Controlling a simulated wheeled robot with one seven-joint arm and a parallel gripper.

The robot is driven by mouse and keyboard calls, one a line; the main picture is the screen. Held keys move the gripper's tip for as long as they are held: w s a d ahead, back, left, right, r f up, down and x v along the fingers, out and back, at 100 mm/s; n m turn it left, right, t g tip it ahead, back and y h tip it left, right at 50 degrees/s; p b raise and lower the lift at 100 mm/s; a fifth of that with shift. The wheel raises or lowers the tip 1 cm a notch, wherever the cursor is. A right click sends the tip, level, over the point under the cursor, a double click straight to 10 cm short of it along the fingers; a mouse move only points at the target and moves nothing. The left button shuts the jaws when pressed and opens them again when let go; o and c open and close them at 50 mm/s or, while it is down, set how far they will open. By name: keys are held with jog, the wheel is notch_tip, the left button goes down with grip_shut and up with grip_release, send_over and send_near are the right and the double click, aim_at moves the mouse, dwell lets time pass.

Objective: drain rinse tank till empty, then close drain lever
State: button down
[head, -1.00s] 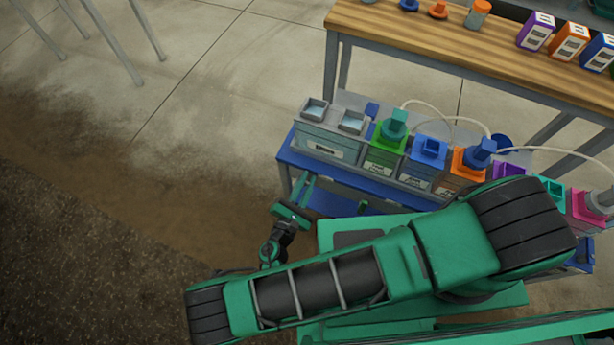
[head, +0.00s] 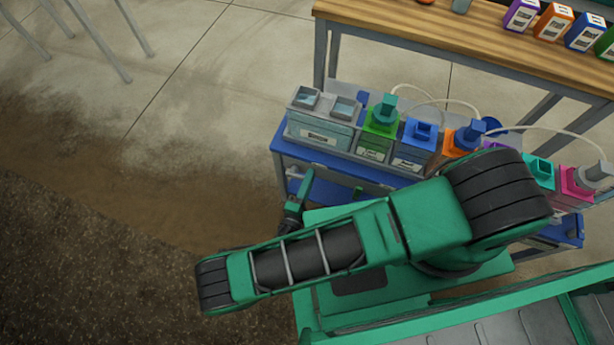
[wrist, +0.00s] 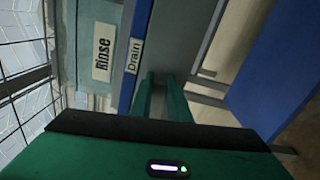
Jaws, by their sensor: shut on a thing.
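The rinse tank (head: 318,137) is a grey-teal box with two square openings on top, at the left end of the blue skid. Its "Rinse" label (wrist: 103,52) shows sideways in the wrist view. Pale blue shows in the openings, but I cannot tell the level. A "Drain" label (wrist: 134,56) sits on the blue rail below the tank. My gripper (wrist: 161,82) is at the rail beside this label, its green fingers shut on the drain lever, which they hide. In the head view my gripper (head: 303,184) is at the skid's left front edge.
Several coloured dosing tanks, including a green one (head: 378,138) and a blue one (head: 415,150), stand right of the rinse tank with hoses above. A wooden bench (head: 450,45) with small boxes stands behind. Open floor (head: 190,150) lies to the left.

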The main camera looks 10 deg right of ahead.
jog(key=shift+s+f+m, duration=0.1)
jog(key=shift+f+m, duration=0.45)
jog(key=shift+m, duration=0.15)
jog(key=c, duration=1.7)
grip_release()
